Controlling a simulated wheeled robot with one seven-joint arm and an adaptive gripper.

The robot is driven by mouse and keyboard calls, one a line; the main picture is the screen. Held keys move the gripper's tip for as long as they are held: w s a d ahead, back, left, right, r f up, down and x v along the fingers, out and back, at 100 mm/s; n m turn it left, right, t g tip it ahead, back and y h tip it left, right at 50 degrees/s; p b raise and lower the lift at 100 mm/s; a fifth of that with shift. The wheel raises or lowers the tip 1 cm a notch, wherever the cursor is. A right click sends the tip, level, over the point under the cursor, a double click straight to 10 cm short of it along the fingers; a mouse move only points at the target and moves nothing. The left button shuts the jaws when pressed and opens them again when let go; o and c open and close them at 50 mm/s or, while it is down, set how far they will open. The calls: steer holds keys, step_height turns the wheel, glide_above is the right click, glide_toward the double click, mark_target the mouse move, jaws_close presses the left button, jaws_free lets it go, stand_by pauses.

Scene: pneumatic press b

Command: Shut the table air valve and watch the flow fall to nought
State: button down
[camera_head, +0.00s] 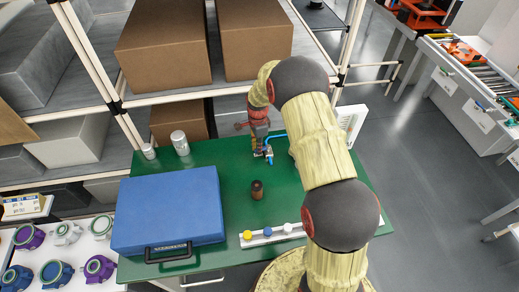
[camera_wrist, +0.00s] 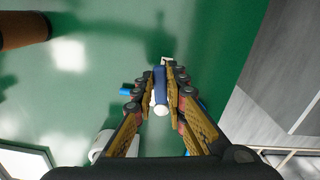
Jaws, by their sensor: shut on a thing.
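The table air valve (camera_head: 268,153) is a small blue and metal fitting near the back edge of the green table. My gripper (camera_head: 259,140) reaches down over it and partly hides it. In the wrist view my gripper (camera_wrist: 162,76) has its fingers closed on both sides of the valve's blue lever (camera_wrist: 160,84). A white round part shows at the near end of the lever, and blue tube ends show on either side, partly behind the fingers. No flow reading can be made out.
On the green table (camera_head: 205,152) are a large blue case (camera_head: 168,210), a dark brown cylinder (camera_head: 257,190) and a strip with coloured knobs (camera_head: 270,235). Two pale cans (camera_head: 180,143) stand at the back left. Shelves with cardboard boxes (camera_head: 165,45) rise behind. A white slatted object (camera_head: 351,120) stands right.

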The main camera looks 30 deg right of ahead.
steer(key=shift+w+m, duration=0.4)
steer(key=shift+m, duration=0.5)
steer(key=c, duration=1.9)
jaws_free()
steer(key=shift+o, duration=0.5)
step_height(320, 180, up, 12)
